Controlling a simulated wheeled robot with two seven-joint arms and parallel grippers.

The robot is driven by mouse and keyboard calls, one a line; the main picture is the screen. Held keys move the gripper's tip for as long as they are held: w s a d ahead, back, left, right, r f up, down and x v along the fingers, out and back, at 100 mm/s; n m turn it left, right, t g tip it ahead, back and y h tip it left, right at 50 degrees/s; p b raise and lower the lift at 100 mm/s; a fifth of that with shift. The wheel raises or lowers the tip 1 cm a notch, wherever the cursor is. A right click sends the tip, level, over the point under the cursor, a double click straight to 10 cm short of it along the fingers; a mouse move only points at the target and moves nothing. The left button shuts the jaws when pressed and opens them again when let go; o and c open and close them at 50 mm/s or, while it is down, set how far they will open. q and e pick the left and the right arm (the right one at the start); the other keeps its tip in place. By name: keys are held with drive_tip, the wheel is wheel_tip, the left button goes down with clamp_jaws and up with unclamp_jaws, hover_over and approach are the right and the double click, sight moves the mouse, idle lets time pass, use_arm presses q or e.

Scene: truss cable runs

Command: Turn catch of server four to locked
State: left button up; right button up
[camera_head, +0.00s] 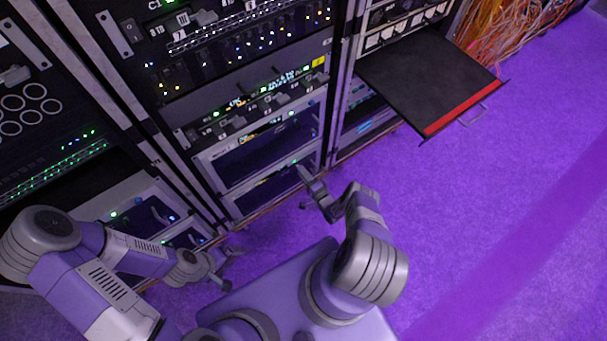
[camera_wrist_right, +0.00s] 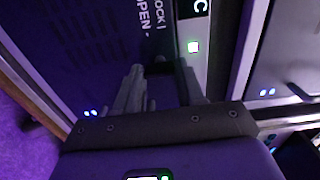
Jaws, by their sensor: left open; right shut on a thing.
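My right gripper (camera_head: 302,178) is at the front of the lowest units in the middle rack. In the right wrist view my right gripper (camera_wrist_right: 160,80) is shut on a small dark catch (camera_wrist_right: 158,69) on a unit's front panel. Lettering that reads as LOCK and OPEN is printed beside the catch, and part of a C label shows to the right. Which way the catch points is mostly hidden by the fingers. I cannot read a server number. My left gripper (camera_head: 226,274) is open and empty, low in front of the left rack.
A dark drawer (camera_head: 425,80) with a red front edge stands pulled out of the right rack. Orange cables (camera_head: 510,30) hang at the top right. The purple floor (camera_head: 490,210) at right is clear.

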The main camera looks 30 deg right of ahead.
drive_tip(key=shift+m, duration=0.3)
drive_tip(key=o, duration=1)
drive_tip(key=shift+o, duration=0.2)
drive_tip(key=s+p, duration=0.1)
drive_tip(key=s, duration=0.6)
drive_tip(key=shift+s+d, duration=0.3)
drive_tip(key=shift+p, duration=0.3)
